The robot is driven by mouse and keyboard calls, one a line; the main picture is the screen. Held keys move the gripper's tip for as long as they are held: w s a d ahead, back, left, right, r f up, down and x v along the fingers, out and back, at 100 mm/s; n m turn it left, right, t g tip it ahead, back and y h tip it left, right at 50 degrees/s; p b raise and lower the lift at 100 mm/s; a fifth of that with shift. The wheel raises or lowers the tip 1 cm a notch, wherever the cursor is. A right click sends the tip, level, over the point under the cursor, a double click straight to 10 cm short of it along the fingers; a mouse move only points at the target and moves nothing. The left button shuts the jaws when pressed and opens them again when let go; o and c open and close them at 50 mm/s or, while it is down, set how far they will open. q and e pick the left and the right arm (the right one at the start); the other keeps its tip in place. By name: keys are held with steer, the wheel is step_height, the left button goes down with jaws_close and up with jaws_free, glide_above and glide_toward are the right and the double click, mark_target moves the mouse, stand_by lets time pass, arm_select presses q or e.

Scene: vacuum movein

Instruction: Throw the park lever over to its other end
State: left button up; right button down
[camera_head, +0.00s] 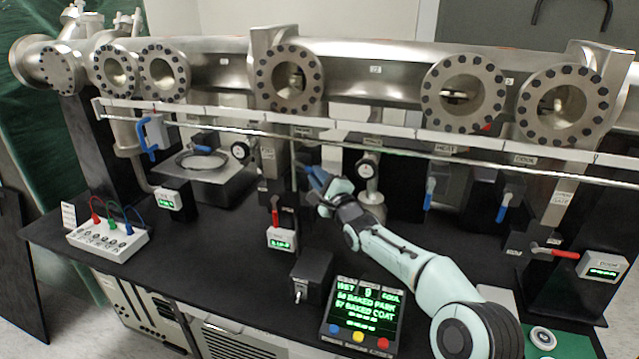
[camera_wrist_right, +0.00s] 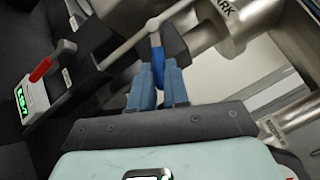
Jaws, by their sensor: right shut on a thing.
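My right gripper (camera_head: 316,177) reaches in under the long rail at the middle of the bench. In the right wrist view the right gripper (camera_wrist_right: 158,88) has its two blue-grey fingers on either side of the park lever's blue handle (camera_wrist_right: 158,62) and is shut on it. In the head view the fingers and handle blend together, so the lever's exact angle is hard to tell. My left gripper is out of view.
A red lever (camera_head: 275,215) above a green readout (camera_head: 281,240) stands just left of my right gripper. Blue-handled levers (camera_head: 430,193) (camera_head: 503,207) hang to the right. A steel rail (camera_head: 400,146) crosses above. A display panel (camera_head: 362,315) stands in front.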

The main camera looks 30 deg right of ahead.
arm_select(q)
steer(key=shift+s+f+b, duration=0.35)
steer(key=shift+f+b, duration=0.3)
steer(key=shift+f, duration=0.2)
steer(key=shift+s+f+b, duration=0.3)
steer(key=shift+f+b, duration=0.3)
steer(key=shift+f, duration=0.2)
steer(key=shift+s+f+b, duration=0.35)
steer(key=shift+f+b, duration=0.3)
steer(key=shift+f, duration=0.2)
arm_select(e)
steer(key=shift+w+a+f+m+t+h, duration=0.2)
steer(key=shift+f+m+t, duration=0.2)
steer(key=shift+m, duration=0.2)
steer(key=shift+w+a+f+m+t+h, duration=0.1)
steer(key=shift+f+m+t+h, duration=0.15)
steer(key=shift+m+t, duration=0.3)
steer(key=c, duration=1.1)
jaws_free()
steer(key=shift+f, duration=0.1)
steer(key=shift+s, duration=0.1)
arm_select(q)
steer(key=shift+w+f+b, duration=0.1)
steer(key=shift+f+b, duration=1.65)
steer(key=shift+b, duration=0.25)
arm_select(e)
steer(key=v, duration=1.3)
